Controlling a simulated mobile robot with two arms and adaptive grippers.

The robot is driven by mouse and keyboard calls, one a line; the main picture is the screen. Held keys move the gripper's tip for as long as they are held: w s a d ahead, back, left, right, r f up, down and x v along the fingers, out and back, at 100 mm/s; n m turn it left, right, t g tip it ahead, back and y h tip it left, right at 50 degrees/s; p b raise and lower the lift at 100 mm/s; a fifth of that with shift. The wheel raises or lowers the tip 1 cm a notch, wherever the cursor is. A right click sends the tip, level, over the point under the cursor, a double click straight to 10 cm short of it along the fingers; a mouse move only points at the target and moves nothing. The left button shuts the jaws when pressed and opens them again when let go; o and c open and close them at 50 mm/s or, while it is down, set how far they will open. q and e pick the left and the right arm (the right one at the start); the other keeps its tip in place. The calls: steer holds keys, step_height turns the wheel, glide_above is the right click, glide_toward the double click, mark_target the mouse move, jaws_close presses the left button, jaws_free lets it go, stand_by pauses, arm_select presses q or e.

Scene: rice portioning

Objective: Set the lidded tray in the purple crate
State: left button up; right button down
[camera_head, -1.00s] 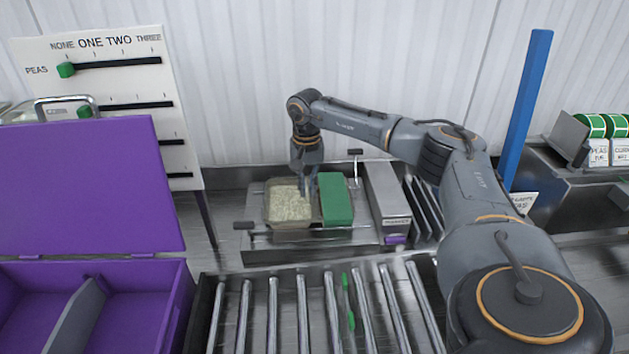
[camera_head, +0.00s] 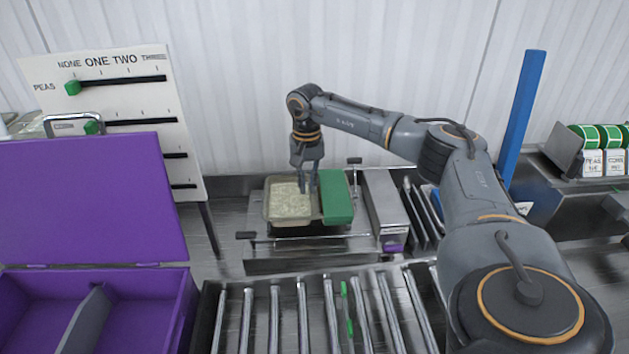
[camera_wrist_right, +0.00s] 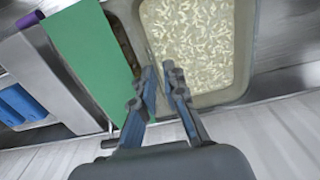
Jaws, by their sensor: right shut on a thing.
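The tray (camera_head: 269,222) is at the centre of the head view. Its left part shows pale rice, and a flat green panel (camera_head: 336,197) covers most of its right part. The tray also shows in the wrist view (camera_wrist_right: 243,75). My right gripper (camera_head: 307,190) points down at the strip between rice and green panel and is shut on the tray there; its fingers (camera_wrist_right: 160,70) hide the exact contact. The purple crate (camera_head: 135,290) stands open at the lower left, its lid raised behind it and a grey divider (camera_head: 82,322) inside. My left gripper is not in view.
A metal stand (camera_head: 300,263) is under the tray. A roller conveyor (camera_head: 300,320) with a green strip lies in front, right of the crate. A grey metal box (camera_head: 385,200) is close right of the tray. A sign board (camera_head: 135,115) stands behind the crate; a blue post (camera_head: 523,120) rises at right.

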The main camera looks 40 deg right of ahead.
steer(key=shift+r, duration=0.25)
